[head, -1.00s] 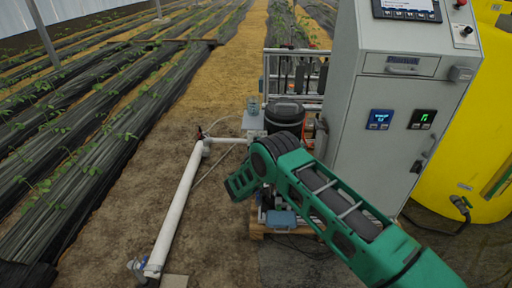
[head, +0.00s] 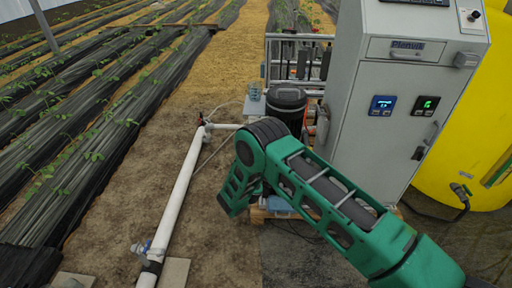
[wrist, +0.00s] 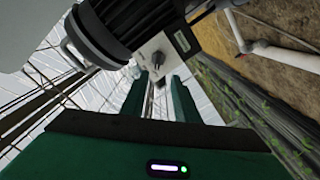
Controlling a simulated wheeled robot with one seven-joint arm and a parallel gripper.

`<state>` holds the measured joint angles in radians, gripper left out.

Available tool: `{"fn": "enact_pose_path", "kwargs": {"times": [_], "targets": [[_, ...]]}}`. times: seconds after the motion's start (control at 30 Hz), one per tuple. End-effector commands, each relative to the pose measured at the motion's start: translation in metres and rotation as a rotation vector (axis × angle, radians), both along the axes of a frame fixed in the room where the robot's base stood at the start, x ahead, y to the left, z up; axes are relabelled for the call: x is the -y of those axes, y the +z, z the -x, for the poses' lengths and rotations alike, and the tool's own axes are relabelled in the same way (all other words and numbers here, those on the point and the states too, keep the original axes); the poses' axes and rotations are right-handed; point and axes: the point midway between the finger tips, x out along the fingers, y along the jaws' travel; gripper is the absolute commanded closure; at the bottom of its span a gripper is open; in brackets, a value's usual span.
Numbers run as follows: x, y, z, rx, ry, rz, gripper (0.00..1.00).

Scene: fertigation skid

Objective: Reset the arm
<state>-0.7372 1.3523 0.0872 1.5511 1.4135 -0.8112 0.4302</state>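My green arm (head: 340,205) crosses the lower right of the head view, bent at a dark joint. My gripper is hidden in that view. In the wrist view my gripper (wrist: 158,92) shows two green fingers standing apart. I see nothing held between them. Beyond the fingertips in that view is a dark cylindrical unit with a grey box and a small dark knob (wrist: 158,59). I cannot tell whether the fingers touch it.
A grey control cabinet (head: 395,100) stands right of my arm, with a yellow tank (head: 480,130) beyond. A black-lidded container (head: 287,97) and a rail frame stand behind the arm. A white pipe (head: 180,195) runs along the ground at left. Bare soil lies between.

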Motion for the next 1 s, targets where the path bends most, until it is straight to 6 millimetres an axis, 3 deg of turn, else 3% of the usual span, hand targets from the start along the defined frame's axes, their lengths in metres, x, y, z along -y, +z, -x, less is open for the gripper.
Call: {"fn": "enact_pose_path", "kwargs": {"times": [0.4,0.53,0.67,0.8,1.0], "targets": [[0.001,0.001,-0.001,0.0,-0.003,-0.001,0.72],[0.02,0.017,-0.011,-0.007,-0.046,-0.016,0.72],[0.069,0.051,-0.03,-0.037,-0.155,-0.054,0.72],[0.139,0.091,-0.044,-0.093,-0.303,-0.109,0.72],[0.238,0.141,-0.04,-0.186,-0.501,-0.191,0.72]]}}
